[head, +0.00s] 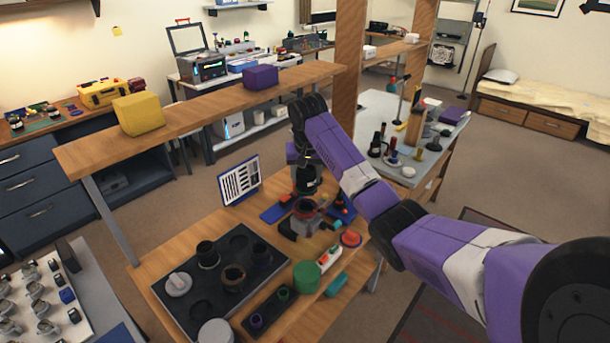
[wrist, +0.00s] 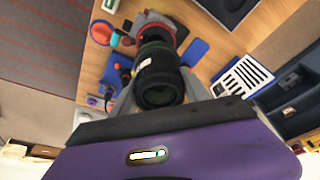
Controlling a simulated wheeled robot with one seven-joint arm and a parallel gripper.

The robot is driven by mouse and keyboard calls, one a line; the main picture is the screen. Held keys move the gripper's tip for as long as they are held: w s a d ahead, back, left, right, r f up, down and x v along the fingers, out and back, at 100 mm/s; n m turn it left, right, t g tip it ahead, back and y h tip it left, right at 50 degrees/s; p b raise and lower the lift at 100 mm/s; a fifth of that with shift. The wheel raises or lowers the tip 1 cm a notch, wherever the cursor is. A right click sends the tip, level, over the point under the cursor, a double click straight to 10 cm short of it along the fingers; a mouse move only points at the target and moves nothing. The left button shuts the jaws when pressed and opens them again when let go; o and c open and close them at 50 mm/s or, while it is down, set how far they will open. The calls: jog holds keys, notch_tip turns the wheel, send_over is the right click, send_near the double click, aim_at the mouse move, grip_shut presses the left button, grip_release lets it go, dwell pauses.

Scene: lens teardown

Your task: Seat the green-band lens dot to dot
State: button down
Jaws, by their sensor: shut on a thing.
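My gripper (head: 304,172) is shut on a black lens barrel (head: 308,184), low over the wooden bench. The wrist view shows the barrel (wrist: 158,82) between the grey fingers, its round glass end facing the camera. A dark green tint shows around its far part. Directly beyond it is a grey holder (head: 303,222) with a red ring, and the red ring also shows in the wrist view (wrist: 181,33). The barrel lines up roughly with the ring. I cannot tell whether they touch. No alignment dots can be made out.
A dark tray (head: 258,292) with several lens parts lies to the left. A striped chart (head: 239,181) stands behind. A raised shelf (head: 210,108) runs along the back.

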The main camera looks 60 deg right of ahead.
jog(key=shift+f+b, duration=1.35)
jog(key=shift+f, duration=1.2)
jog(key=shift+r+p, duration=0.1)
jog(key=shift+p, duration=0.6)
jog(key=shift+f+p, duration=0.3)
jog(key=shift+f, duration=0.6)
dwell(0.9)
jog(key=shift+c, duration=2.2)
grip_release()
jog(key=shift+b+v, duration=0.75)
jog(key=shift+v, duration=3.15)
